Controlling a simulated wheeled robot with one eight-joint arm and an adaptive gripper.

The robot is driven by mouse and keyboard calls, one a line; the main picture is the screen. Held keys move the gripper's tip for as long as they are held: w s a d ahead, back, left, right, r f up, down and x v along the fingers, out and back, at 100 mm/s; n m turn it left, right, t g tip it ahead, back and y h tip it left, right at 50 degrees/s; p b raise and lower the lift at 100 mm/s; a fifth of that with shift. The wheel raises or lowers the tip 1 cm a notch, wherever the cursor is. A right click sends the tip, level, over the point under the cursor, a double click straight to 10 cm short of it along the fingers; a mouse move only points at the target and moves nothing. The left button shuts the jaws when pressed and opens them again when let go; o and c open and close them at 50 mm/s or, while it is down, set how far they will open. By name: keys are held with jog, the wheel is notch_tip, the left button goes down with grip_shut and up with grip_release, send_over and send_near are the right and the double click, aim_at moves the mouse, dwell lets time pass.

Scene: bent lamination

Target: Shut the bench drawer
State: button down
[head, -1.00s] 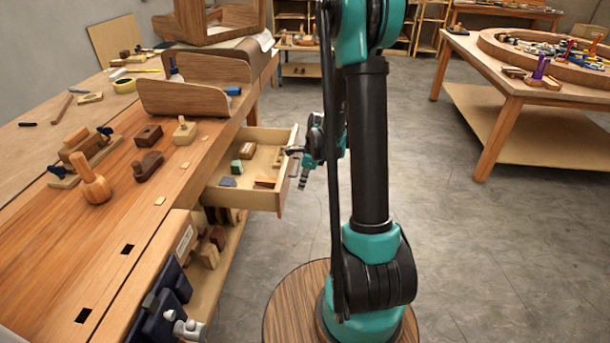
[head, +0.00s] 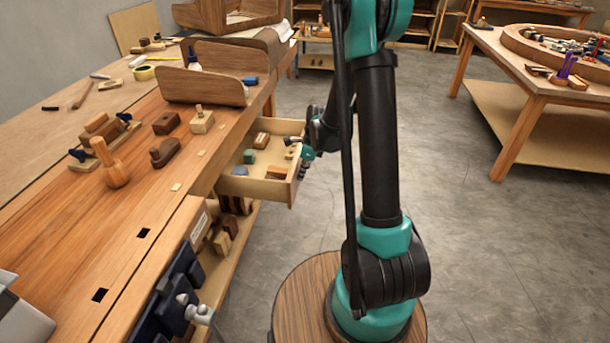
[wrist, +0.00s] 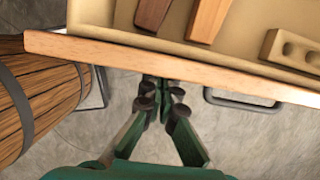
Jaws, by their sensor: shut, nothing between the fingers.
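The bench drawer (head: 262,190) stands open on the right side of the workbench (head: 150,215), with several small blocks in it. In the wrist view its wooden front rim (wrist: 190,68) crosses the picture. My gripper (wrist: 161,88) is shut and empty, with its fingertips right at the outer side of the drawer front. I cannot tell for sure whether they touch it. In the head view my gripper (head: 307,156) is small beside the drawer front, partly hidden by my arm. A grey metal loop (wrist: 240,104), perhaps a drawer handle, shows below the rim.
Hand planes, a mallet (head: 112,168) and blocks lie on the bench top. A dark vise (head: 170,295) sticks out at the bench's near side. A shelf with blocks is below the drawer. Another table (head: 530,75) stands at the right. The grey floor between is clear.

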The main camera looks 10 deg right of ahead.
jog(key=w+a, duration=0.2)
jog(key=a, duration=0.3)
jog(key=w+a, duration=0.1)
jog(key=a, duration=0.5)
jog(key=w+a, duration=0.2)
jog(key=a, duration=0.4)
jog(key=shift+w+a, duration=0.2)
jog(key=shift+w, duration=0.15)
